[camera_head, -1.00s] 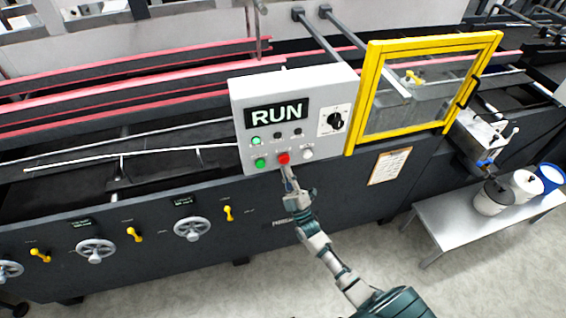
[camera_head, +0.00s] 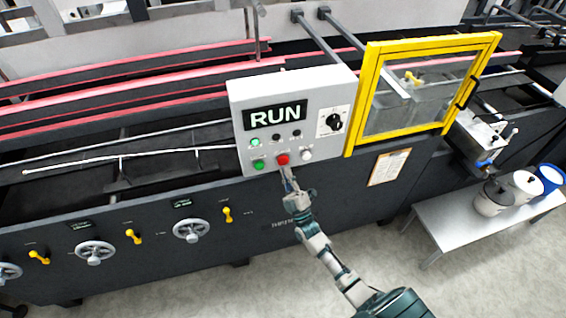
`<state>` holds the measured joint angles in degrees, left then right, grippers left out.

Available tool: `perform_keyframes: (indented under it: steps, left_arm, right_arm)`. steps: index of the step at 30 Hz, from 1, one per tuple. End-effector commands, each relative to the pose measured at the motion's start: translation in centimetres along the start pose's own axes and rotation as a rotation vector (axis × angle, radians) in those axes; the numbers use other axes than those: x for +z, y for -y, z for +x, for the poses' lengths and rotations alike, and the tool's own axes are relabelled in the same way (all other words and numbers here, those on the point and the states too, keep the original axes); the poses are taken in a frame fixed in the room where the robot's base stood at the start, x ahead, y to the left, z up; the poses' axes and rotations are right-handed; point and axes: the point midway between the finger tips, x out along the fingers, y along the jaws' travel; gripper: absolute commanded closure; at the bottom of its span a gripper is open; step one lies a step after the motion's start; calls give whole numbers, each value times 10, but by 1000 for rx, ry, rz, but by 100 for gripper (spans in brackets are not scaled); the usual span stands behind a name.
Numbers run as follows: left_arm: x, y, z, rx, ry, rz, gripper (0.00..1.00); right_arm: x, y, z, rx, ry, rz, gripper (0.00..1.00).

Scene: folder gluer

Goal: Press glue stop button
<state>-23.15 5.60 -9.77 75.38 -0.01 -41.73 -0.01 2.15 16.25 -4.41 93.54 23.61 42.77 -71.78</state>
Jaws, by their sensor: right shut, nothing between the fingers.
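A light grey control box (camera_head: 315,116) with a black RUN display (camera_head: 275,115) is mounted on the front of the machine. Its bottom row holds a green button (camera_head: 258,165), a red button (camera_head: 282,159) and a white button (camera_head: 306,155). Their labels are too small to read. My right gripper (camera_head: 287,173) is shut and empty, with its tips just below the red button. I cannot tell whether they touch it. My left gripper is not in view.
A black rotary switch (camera_head: 335,121) sits on the box's right side. A yellow-framed clear guard (camera_head: 420,90) stands to the right. Handwheels (camera_head: 191,230) and yellow levers (camera_head: 228,214) line the lower panel. A bench (camera_head: 470,222) with pots (camera_head: 492,198) stands at the right.

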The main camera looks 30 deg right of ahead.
Motion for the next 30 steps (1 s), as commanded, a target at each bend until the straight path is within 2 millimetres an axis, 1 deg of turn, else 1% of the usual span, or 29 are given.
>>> perform_keyframes:
  steps: [11,20,30]
  left_arm:
    - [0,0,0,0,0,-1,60]
    - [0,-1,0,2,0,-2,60]
    - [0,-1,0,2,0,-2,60]
  right_arm:
    - [0,0,0,0,0,0,100]
    - [0,3,7,1,1,-1,100]
    - [1,3,7,0,0,-1,100]
